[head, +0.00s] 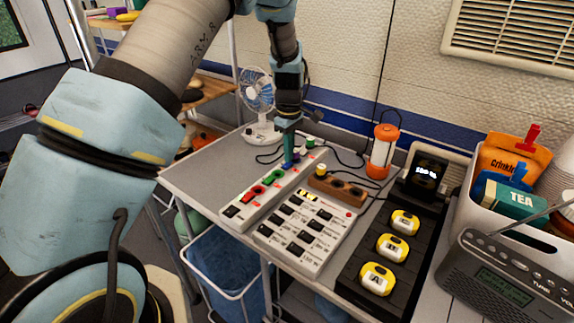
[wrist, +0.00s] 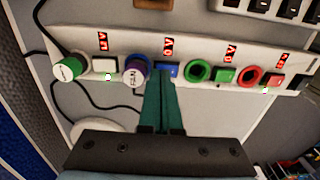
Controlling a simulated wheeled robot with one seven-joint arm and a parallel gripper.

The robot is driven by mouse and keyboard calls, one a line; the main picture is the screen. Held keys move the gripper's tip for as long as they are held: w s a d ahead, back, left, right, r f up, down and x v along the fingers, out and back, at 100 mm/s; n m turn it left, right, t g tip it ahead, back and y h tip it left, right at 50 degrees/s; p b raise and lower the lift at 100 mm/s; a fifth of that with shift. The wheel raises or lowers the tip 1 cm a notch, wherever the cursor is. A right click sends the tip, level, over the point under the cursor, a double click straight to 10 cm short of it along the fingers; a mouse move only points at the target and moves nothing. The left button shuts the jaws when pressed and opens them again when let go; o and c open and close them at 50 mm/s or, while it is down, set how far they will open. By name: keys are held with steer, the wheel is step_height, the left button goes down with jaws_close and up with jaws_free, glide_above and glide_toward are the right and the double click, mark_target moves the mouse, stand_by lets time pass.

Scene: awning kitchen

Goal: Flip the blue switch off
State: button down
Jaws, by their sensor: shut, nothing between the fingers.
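The fingers hide the panel just below the switch, and the switch's on or off position is unclear. In the head view my gripper (head: 288,164) points down at the strip panel (head: 232,211), and the blue switch is hard to make out.
A green switch (wrist: 225,76), a red switch (wrist: 272,81) and a white switch (wrist: 104,64) share the strip. Beside it are a panel of black switches (head: 311,266), a brown socket block (head: 322,183) and a fan (head: 258,92). Dark cables lie behind.

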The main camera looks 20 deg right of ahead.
steer(key=shift+f, duration=0.5)
stand_by(0.3)
steer(key=shift+r+p, duration=2.35)
steer(key=shift+r, duration=1.2)
steer(key=a+r+m, duration=0.1)
steer(key=a+r, duration=0.2)
steer(key=a, duration=0.6)
steer(key=a+r+m, duration=0.1)
steer(key=a+r, duration=0.3)
steer(key=a, duration=0.5)
steer(key=s+a+r+m, duration=0.2)
steer(key=s+a, duration=0.3)
steer(key=a, duration=0.4)
steer(key=s+a+r+m+t, duration=0.1)
steer(key=s+a+m, duration=0.2)
steer(key=s+a, duration=0.3)
steer(key=a, duration=0.3)
steer(key=shift+a+r+t, duration=0.3)
steer(key=shift+a+r, duration=0.05)
